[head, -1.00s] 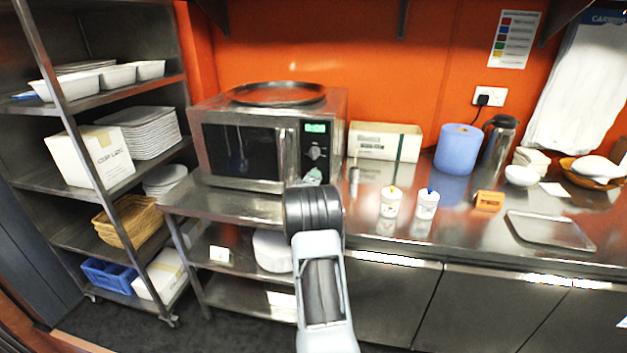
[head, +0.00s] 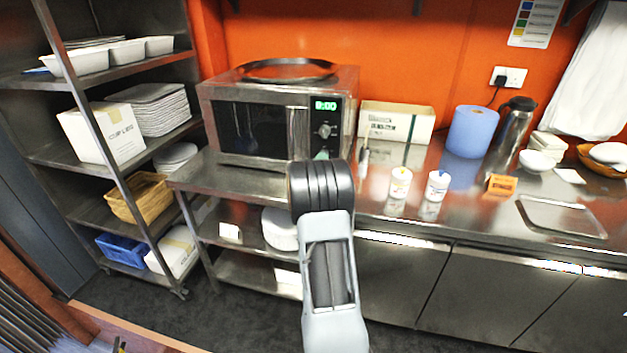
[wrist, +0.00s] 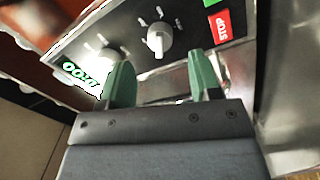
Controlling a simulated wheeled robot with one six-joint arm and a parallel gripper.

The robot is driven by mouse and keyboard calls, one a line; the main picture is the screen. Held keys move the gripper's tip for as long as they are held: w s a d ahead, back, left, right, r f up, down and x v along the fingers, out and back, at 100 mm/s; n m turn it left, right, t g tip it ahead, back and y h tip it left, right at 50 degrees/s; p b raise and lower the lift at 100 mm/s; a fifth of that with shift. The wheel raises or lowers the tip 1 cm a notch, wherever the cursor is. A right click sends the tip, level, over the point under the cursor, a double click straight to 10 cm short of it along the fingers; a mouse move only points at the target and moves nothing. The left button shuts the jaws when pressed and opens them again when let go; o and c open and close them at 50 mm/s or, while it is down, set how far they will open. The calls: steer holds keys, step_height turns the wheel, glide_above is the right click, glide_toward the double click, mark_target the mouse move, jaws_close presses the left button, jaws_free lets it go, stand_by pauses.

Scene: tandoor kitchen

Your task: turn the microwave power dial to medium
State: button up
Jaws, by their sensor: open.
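The microwave (head: 272,147) stands on a steel counter at the left, its control panel on the right of its front. In the head view one dial (head: 324,131) shows below the lit green display (head: 326,105). The wrist view shows the panel turned, with two pale dials: one nearer the display (wrist: 80,73), this dial (wrist: 103,50), and one nearer the red STOP button (wrist: 217,25), this dial (wrist: 159,39). Their labels are too blurred to read. My gripper (wrist: 163,80) is open and empty. Its green fingertips point at the panel, roughly in line with the dial nearer STOP, apart from it.
A round dark tray (head: 287,70) lies on the microwave. A cardboard box (head: 396,121), two white tubs and a blue roll (head: 472,131) stand to its right. A steel rack (head: 110,165) with dishes and boxes stands at the left.

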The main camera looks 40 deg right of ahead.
steer(key=b+v, duration=0.1)
steer(key=v, duration=0.8)
steer(key=shift+d+r, duration=0.1)
steer(key=w+a+f+m+y, duration=0.1)
steer(key=a+f+m+y, duration=0.2)
steer(key=f+y, duration=0.35)
steer(key=s+a+f+m+g+y, duration=0.1)
steer(key=s+a+f+g+y, duration=0.15)
steer(key=a+y, duration=0.75)
steer(key=s+a+r+n+g+p, duration=0.1)
steer(key=s+a+r, duration=0.5)
steer(key=s+a, duration=0.2)
steer(key=s+a+r+g+p, duration=0.2)
steer(key=s+a+r, duration=0.4)
steer(key=a, duration=0.7)
steer(key=shift+s+a+n, duration=0.25)
steer(key=shift+s+n, duration=0.15)
steer(key=shift+s, duration=0.7)
